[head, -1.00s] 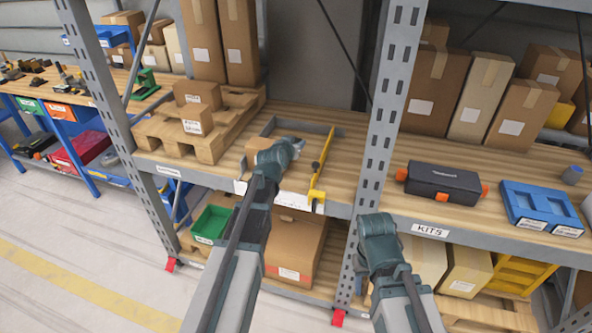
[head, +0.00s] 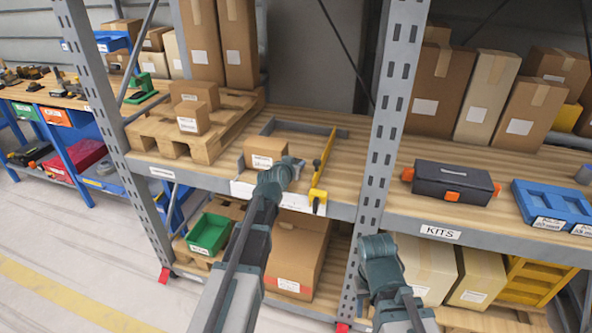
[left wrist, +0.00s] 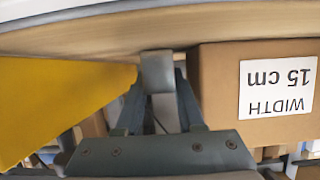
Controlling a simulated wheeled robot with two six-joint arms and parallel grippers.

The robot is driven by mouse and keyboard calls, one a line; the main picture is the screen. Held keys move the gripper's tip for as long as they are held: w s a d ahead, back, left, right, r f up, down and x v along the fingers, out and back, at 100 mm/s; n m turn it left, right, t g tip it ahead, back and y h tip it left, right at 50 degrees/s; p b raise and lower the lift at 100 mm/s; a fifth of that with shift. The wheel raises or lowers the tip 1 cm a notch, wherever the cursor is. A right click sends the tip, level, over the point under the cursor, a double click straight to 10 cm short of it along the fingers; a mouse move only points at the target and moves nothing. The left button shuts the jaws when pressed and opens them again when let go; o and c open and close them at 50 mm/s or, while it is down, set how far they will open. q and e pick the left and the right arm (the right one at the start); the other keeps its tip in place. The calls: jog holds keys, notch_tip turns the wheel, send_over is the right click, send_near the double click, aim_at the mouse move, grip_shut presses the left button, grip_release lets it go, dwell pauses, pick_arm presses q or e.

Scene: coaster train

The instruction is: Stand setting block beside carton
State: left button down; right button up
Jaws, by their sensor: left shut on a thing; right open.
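The small brown carton (head: 265,148) sits on the shelf inside a grey frame. It fills the right of the left wrist view, where its label (left wrist: 279,86) reads "WIDTH 15 cm" upside down. My left gripper (head: 294,164) is just right of the carton, between it and the yellow bar (head: 321,170). In the left wrist view its fingers are shut on a small grey block (left wrist: 157,72), apparently the setting block, with a gap to the carton. The block is mostly hidden by the gripper in the head view. My right gripper (head: 378,248) is open, low before the shelf post; its fingertips are unclear.
A grey post (head: 388,120) stands between the bays. On the right shelf are a dark toolbox (head: 452,183) and a blue tray (head: 556,207). A wooden pallet (head: 165,135) with boxes lies left. A green bin (head: 209,234) stands below.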

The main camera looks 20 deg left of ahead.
pick_arm(q)
jog(key=shift+f, duration=0.15)
jog(key=c, duration=0.8)
grip_release()
jog(key=shift+r, duration=0.25)
jog(key=p+v, duration=0.4)
jog(key=v, duration=0.8)
jog(key=shift+p, duration=0.4)
jog(key=shift+s+f, duration=0.15)
